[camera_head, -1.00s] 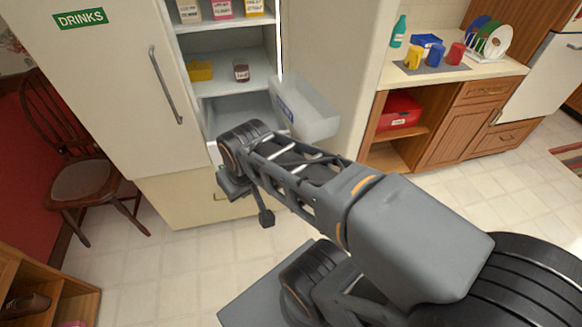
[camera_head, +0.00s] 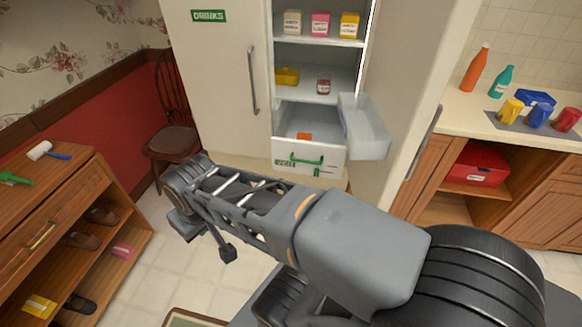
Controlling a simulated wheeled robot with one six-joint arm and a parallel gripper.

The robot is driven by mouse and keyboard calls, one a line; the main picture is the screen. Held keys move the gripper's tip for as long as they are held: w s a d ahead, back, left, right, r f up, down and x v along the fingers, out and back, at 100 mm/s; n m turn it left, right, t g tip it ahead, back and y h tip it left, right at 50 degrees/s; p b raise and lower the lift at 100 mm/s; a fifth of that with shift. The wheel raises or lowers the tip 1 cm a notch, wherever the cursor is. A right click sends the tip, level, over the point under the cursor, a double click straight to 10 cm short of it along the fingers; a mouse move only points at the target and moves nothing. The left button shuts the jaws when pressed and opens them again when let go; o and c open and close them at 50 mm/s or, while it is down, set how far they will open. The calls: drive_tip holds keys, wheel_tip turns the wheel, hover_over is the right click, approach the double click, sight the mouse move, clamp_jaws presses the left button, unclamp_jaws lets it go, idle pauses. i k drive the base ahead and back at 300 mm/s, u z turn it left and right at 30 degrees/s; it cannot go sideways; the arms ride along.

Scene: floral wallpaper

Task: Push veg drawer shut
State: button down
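The veg drawer (camera_head: 310,156) is a white drawer with a green handle and a small green label on its front. It sits low in the open fridge and stands pulled out, with an orange item (camera_head: 304,136) visible inside. My gripper (camera_head: 207,240) is at the end of my arm, left of and nearer than the drawer, over the floor and apart from it. The fingers are mostly hidden by the wrist, so I cannot tell their opening.
The fridge's open right door carries a clear bin (camera_head: 365,128) beside the drawer. The drinks door (camera_head: 222,75) is shut. A wooden chair (camera_head: 174,140) stands left of the fridge, and a shoe cabinet (camera_head: 62,235) is at the left. A counter (camera_head: 465,112) is at the right.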

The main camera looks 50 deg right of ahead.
sight(300, 158)
drive_tip(key=u, duration=0.3)
drive_tip(key=i, duration=1.1)
drive_tip(key=z, duration=2.7)
